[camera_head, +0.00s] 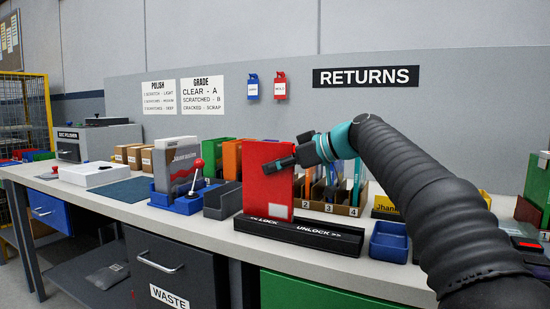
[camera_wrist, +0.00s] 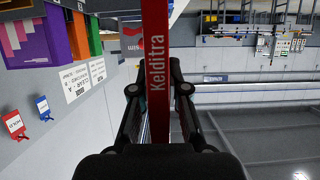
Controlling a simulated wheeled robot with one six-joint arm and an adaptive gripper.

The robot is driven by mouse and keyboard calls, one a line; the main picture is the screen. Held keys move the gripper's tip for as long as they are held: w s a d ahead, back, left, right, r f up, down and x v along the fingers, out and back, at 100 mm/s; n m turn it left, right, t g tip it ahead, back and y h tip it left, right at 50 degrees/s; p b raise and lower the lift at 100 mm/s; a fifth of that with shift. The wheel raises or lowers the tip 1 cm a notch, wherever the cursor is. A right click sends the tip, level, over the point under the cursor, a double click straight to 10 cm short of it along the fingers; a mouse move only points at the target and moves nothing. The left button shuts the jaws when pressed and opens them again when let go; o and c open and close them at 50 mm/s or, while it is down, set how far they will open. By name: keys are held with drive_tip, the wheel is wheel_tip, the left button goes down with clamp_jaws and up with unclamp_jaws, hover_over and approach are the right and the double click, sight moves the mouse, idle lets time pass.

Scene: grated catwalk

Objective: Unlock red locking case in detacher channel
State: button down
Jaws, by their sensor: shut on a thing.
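The red locking case (camera_head: 262,198) stands upright at the left part of the black detacher channel (camera_head: 300,236), near the LOCK marking. Its spine, lettered "Kelditra" (camera_wrist: 183,70), runs between the fingers in the wrist view. My gripper (camera_head: 272,168) comes from the right and is shut on the upper part of the case; both fingers (camera_wrist: 160,90) flank the spine in the wrist view. The UNLOCK marking with arrows lies to the right along the channel's face, and that end is empty. Whether the case's lower edge is seated fully in the channel is hard to tell.
A blue tray (camera_head: 390,243) sits right of the channel. A grey bin (camera_head: 222,202) and a blue holder with a red-knobbed lever (camera_head: 196,176) stand to the left. Numbered compartments (camera_head: 338,207) are behind. Red and blue tags hang on the wall.

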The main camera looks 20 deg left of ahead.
drive_tip(key=shift+d+f, duration=0.15)
drive_tip(key=shift+f, duration=0.8)
drive_tip(key=shift+s+d+b, duration=0.55)
drive_tip(key=shift+d+b, duration=1.75)
drive_tip(key=shift+d, duration=5.05)
wheel_tip(320, 180, up, 9)
drive_tip(key=p, duration=0.4)
drive_tip(key=shift+f+p, duration=0.15)
drive_tip(key=shift+p, duration=0.2)
drive_tip(key=shift+a, duration=0.1)
